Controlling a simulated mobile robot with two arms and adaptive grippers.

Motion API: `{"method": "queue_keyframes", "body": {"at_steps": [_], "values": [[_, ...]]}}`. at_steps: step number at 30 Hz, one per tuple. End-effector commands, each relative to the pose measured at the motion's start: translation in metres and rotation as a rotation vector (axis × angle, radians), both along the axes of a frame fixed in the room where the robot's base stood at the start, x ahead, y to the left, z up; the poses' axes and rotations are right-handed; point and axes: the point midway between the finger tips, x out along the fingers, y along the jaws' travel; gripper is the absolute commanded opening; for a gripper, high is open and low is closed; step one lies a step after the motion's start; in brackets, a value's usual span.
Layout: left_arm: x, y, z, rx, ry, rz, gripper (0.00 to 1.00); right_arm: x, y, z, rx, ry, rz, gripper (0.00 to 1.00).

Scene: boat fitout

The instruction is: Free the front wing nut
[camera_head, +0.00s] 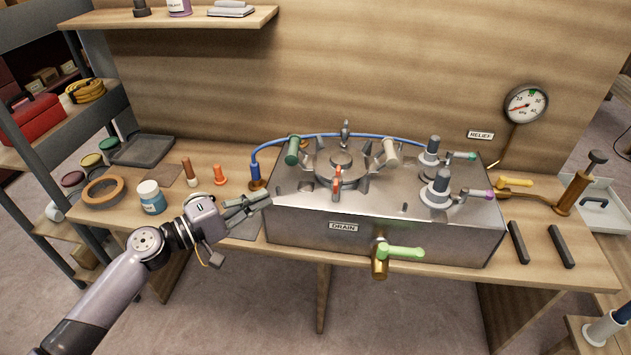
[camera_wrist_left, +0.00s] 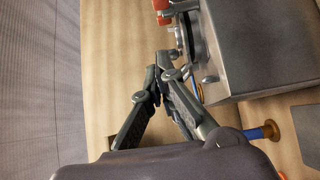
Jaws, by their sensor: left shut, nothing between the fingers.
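A steel box (camera_head: 400,228) labelled DRAIN stands on the bench. On its top is a round lid (camera_head: 341,160) with grey clamp pieces and upright fittings around it. The fitting at the front, which looks like the front wing nut (camera_head: 337,180), is orange-red and upright. A red part (camera_wrist_left: 163,16) near the top of the left wrist view may be the same nut; it is cut off by the edge. My left gripper (camera_head: 267,201) is shut and empty at the box's left front edge, apart from the nut. In the left wrist view its fingertips (camera_wrist_left: 163,63) meet beside the box.
A green-handled drain valve (camera_head: 392,252) juts from the box front. A blue hose (camera_head: 330,136) runs behind the lid. A green fitting (camera_head: 292,150) stands at the lid's left, two grey valves (camera_head: 440,185) at right. A jar (camera_head: 151,197) and tape ring (camera_head: 104,192) stand left.

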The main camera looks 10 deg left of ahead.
Motion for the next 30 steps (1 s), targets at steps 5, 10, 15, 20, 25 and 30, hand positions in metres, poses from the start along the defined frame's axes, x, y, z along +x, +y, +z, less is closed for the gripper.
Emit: {"method": "queue_keyframes", "body": {"at_steps": [5, 10, 15, 20, 25, 30], "values": [[0.006, -0.005, 0.001, -0.001, 0.0, 0.002, 0.0, 0.0, 0.0, 0.004, 0.0, 0.0, 0.0, 0.4], [0.027, -0.025, 0.004, -0.001, -0.001, 0.001, 0.0, 0.0, 0.0, 0.016, 0.0, 0.0, 0.0, 0.4], [0.053, -0.052, 0.005, -0.001, -0.001, 0.002, 0.0, 0.0, 0.0, 0.027, 0.0, 0.0, 0.0, 0.4], [0.074, -0.076, 0.004, 0.0, 0.0, 0.0, 0.0, 0.0, 0.0, 0.036, 0.0, 0.0, 0.0, 0.4], [0.071, -0.1, 0.002, -0.001, 0.002, 0.001, 0.0, 0.0, 0.0, 0.048, 0.0, 0.0, 0.0, 0.4], [0.071, -0.109, 0.0, 0.001, 0.001, 0.002, 0.0, 0.0, 0.0, 0.051, 0.0, -0.001, 0.0, 0.4]]}}
